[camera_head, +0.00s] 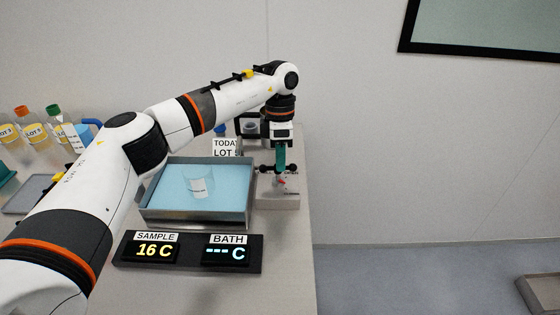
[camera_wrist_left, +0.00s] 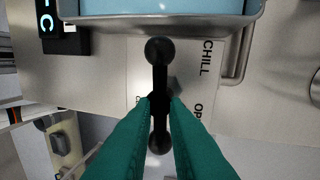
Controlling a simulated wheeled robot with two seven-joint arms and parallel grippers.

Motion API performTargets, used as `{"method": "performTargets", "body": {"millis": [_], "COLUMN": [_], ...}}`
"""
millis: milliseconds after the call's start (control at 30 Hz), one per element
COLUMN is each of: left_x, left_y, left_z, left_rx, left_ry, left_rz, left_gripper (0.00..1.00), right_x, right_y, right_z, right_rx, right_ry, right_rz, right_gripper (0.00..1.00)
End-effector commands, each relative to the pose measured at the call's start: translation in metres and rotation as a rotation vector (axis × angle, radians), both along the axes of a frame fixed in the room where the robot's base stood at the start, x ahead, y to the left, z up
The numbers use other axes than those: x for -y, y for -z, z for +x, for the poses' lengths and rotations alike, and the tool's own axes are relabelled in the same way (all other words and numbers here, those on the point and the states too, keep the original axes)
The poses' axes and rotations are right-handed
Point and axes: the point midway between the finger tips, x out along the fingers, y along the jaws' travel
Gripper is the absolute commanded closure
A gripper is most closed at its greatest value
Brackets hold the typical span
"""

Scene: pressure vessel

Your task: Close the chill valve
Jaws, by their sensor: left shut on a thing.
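The chill valve has a black bar handle with a ball at each end (camera_head: 293,168), above a pale block (camera_head: 283,197) at the right of the bath. In the left wrist view the handle (camera_wrist_left: 158,52) runs up and down the picture, its upper ball towards the bath. The plate (camera_wrist_left: 200,85) under it reads "CHILL", with part of "OP" at right and a "C" at left; the rest is hidden. My left gripper (camera_head: 281,166), with teal fingers, points down and is shut on the handle near its middle (camera_wrist_left: 162,102). My right gripper is not in view.
A metal-rimmed bath (camera_head: 195,217) of blue liquid holds a clear labelled beaker (camera_head: 199,183). A display panel (camera_head: 188,253) in front reads SAMPLE 16 C and BATH "--- C". Several capped bottles (camera_head: 40,122) stand at the left. The table ends just right of the valve.

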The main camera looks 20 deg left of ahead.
Motion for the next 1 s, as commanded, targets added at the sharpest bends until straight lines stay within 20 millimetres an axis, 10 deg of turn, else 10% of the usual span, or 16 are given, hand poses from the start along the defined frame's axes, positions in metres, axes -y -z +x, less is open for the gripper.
{"method": "performTargets", "body": {"millis": [733,867,1000], "left_x": [0.0006,0.0006,0.0006], "left_y": [-0.0027,-0.0024,-0.0014], "left_z": [0.0009,0.0007,0.0003], "left_rx": [0.007,0.005,0.004], "left_ry": [0.083,0.083,0.082], "left_rz": [-0.001,-0.001,-0.001], "left_gripper": [1.00,0.66,0.66], "right_x": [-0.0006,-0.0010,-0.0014], "right_y": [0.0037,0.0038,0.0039], "right_z": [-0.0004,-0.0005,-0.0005], "right_rx": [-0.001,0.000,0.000], "right_ry": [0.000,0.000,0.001], "right_rz": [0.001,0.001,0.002], "right_gripper": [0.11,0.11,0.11]}}
